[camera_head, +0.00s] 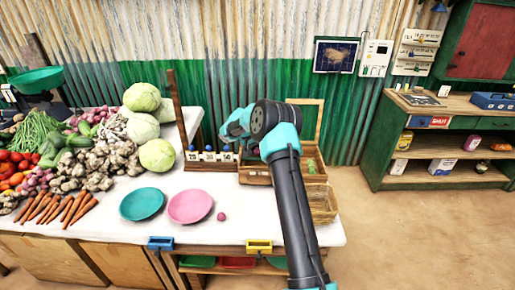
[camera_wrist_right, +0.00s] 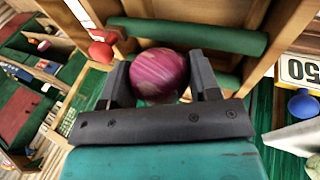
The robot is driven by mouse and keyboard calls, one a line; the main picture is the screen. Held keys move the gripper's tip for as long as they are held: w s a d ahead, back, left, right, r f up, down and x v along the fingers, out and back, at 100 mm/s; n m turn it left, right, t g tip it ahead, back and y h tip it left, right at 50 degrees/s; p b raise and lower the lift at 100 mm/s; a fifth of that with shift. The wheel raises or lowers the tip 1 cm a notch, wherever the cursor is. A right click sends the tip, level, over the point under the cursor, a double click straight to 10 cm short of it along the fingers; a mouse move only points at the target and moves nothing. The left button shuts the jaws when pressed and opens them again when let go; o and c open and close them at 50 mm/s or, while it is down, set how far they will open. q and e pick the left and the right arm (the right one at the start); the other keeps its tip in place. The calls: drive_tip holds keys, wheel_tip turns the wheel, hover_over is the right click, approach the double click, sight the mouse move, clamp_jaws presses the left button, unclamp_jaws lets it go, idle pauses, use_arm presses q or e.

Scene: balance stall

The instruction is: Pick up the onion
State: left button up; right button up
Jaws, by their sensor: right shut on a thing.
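A round purple-red onion (camera_wrist_right: 160,72) sits between the two dark fingers of my right gripper (camera_wrist_right: 162,82) in the right wrist view. The fingers are shut on its two sides. In the head view my right gripper (camera_head: 238,124) is above the back of the white table, by the wooden crate; its fingers and the held onion are hidden there. Another small pink-red round item, which looks like an onion (camera_head: 221,216), lies on the table beside the pink plate (camera_head: 190,206). My left gripper is not in view.
A teal plate (camera_head: 142,204) lies left of the pink one. Vegetables, including cabbages (camera_head: 157,155) and carrots (camera_head: 75,207), fill the table's left. Blue-knobbed numbered pieces (camera_head: 209,156) stand in a wooden rack near my gripper. A wicker basket (camera_head: 322,204) is at the right.

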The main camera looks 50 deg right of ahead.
drive_tip(key=s+a+r, duration=0.1)
drive_tip(key=s+a, duration=0.7)
drive_tip(key=a, duration=0.2)
drive_tip(key=shift+s+r, duration=0.15)
drive_tip(key=shift+s, duration=0.25)
drive_tip(key=shift+w, duration=0.1)
